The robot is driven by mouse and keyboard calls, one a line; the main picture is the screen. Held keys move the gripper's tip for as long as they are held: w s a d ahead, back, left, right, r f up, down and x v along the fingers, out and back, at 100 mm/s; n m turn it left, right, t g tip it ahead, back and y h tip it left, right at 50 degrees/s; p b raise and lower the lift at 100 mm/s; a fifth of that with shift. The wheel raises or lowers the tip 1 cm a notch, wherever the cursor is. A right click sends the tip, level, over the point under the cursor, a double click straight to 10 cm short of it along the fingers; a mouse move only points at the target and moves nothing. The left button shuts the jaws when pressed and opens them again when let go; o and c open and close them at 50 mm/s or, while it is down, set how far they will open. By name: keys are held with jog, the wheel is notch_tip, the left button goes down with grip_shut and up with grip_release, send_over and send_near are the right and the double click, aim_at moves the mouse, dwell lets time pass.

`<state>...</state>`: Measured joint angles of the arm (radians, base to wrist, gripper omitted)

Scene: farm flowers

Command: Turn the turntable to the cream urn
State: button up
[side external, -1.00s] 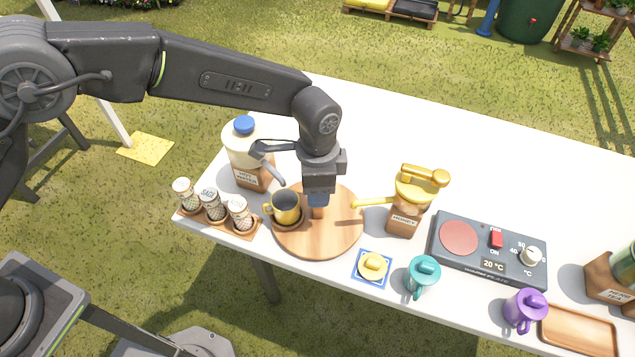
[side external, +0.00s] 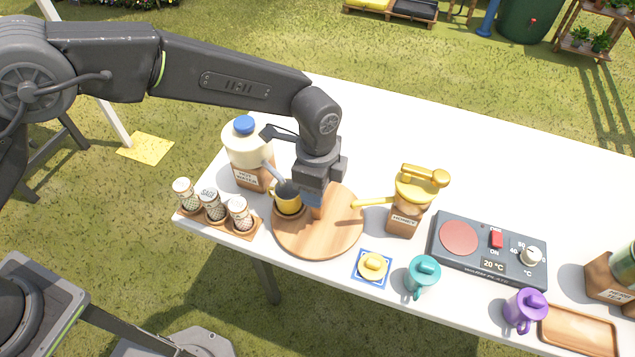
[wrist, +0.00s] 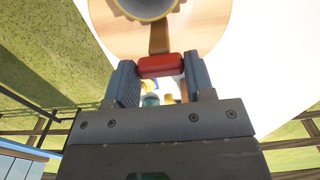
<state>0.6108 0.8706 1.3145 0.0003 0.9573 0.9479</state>
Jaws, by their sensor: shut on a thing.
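The round wooden turntable (side external: 325,238) lies on the white table. A yellow mug with a dark inside (side external: 288,200) stands at its left side. The cream urn (side external: 247,150) with a blue lid stands on a wooden base just behind and left of the turntable, its grey spout reaching down close to the mug. My gripper (side external: 317,208) is low over the middle of the turntable. In the wrist view my gripper (wrist: 160,72) is shut on a red grip (wrist: 161,66) at the end of a wooden bar; the mug rim shows at the top.
Several shakers in a wooden rack (side external: 213,212) stand left of the turntable. Right of it are the honey dispenser (side external: 407,205), its spout over the turntable's edge, a yellow lid on a blue mat (side external: 372,267), a teal mug (side external: 422,275) and a hot plate (side external: 488,250).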

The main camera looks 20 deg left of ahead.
jog(key=shift+r, duration=0.15)
dwell(0.4)
jog(key=o, duration=1.3)
jog(key=shift+r, duration=6.85)
